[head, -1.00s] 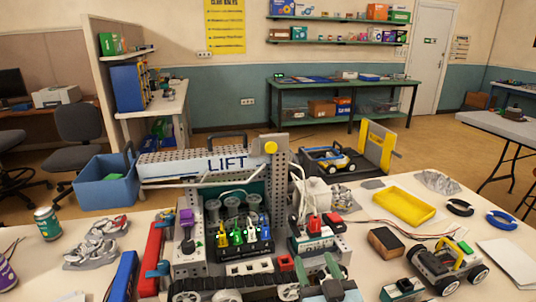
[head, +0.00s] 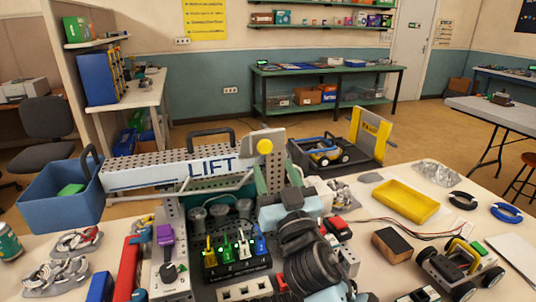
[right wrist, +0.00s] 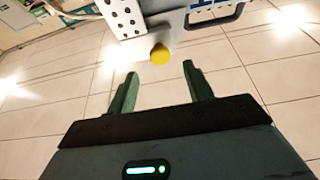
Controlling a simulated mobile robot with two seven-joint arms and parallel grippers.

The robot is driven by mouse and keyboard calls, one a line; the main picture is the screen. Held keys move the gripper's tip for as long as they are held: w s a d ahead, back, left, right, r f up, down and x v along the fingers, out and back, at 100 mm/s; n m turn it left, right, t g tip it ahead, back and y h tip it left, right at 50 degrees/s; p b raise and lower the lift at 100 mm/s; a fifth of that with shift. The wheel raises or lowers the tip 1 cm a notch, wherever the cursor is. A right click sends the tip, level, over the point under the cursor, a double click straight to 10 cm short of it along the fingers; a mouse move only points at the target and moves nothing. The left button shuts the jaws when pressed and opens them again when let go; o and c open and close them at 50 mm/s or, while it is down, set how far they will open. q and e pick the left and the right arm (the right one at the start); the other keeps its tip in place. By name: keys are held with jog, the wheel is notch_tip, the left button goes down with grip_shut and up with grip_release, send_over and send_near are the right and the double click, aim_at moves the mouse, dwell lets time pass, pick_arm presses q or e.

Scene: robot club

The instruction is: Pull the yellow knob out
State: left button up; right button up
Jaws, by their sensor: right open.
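The yellow knob (head: 264,146) is a round cap on the grey perforated plate at the right end of the arm marked LIFT (head: 180,172). My right gripper (head: 274,170) is raised just below the knob in the head view, its two green fingers pointing up and apart. In the right wrist view the knob (right wrist: 160,53) lies just beyond the fingertips, centred between them. The gripper (right wrist: 162,70) is open and empty, and the knob does not look to be between the fingers. My left gripper is not in view.
Below the LIFT arm is a panel with coloured switches (head: 236,252). A grey tray with a toy vehicle (head: 330,152) stands behind my right gripper. A yellow tray (head: 405,202) and a wheeled car (head: 460,268) are at the right. A blue bin (head: 60,205) is at the left.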

aim_at(266, 149)
jog(key=shift+x, duration=2.55)
